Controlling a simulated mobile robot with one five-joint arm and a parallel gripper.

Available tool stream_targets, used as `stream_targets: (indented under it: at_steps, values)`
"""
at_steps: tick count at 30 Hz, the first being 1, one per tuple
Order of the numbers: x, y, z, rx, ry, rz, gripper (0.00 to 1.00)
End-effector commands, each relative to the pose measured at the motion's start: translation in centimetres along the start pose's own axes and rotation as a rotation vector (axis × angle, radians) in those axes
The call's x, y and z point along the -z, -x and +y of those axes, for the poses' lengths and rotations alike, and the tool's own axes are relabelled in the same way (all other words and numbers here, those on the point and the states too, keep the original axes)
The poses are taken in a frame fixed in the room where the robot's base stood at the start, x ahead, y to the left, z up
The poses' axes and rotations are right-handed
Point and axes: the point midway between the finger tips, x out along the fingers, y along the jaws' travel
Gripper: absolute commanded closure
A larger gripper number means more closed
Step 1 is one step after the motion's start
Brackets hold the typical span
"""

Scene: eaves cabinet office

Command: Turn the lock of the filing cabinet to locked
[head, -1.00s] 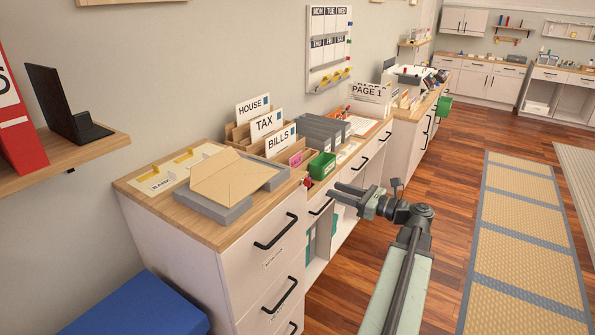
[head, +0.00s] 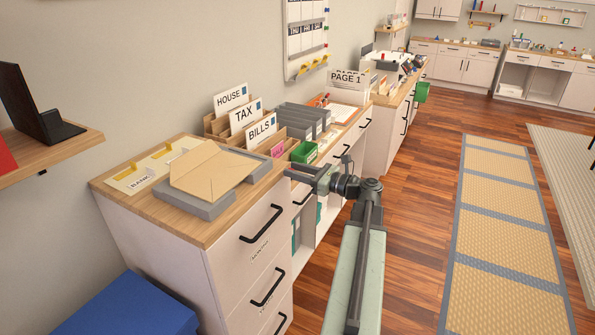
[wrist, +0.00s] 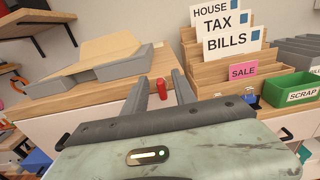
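The white filing cabinet (head: 240,262) with a wooden top stands at the lower left of the head view, its drawers with black handles facing right. A small red knob (wrist: 161,88), apparently its lock, shows in the wrist view at the cabinet's top right corner. My gripper (head: 290,171) is at that corner in the head view and hides the knob there. In the wrist view my gripper (wrist: 160,92) is open, with one finger on each side of the knob. I cannot tell whether the fingers touch it or which way the lock is turned.
A grey tray with a tan envelope (head: 212,170) lies on the cabinet top. The green scrap box (head: 305,152) and the HOUSE, TAX and BILLS file rack (wrist: 222,70) stand close to my gripper.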

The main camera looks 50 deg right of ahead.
Motion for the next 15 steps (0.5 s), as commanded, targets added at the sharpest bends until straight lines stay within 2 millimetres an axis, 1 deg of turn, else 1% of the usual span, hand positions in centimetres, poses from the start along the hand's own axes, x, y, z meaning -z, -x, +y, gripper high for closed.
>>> stream_targets:
  at_steps: [3, 4, 5, 6, 7, 11, 12, 15]
  values:
    - [0.00, 0.03, -0.01, 0.000, 0.000, 0.000, 0.67]
    - [0.00, 0.04, -0.01, 0.000, 0.000, 0.000, 0.73]
    - [0.00, 0.04, -0.01, 0.000, 0.000, 0.000, 0.81]
    - [0.00, 0.05, -0.01, 0.000, 0.000, 0.000, 0.92]
    - [0.00, 0.05, -0.01, 0.000, 0.000, 0.000, 1.00]
    - [0.00, 0.07, -0.02, 0.000, 0.000, 0.000, 1.00]
    - [0.00, 0.30, -0.58, 0.003, 0.000, 0.000, 1.00]
    - [-0.02, 0.31, -0.33, 0.005, 0.005, -0.001, 1.00]
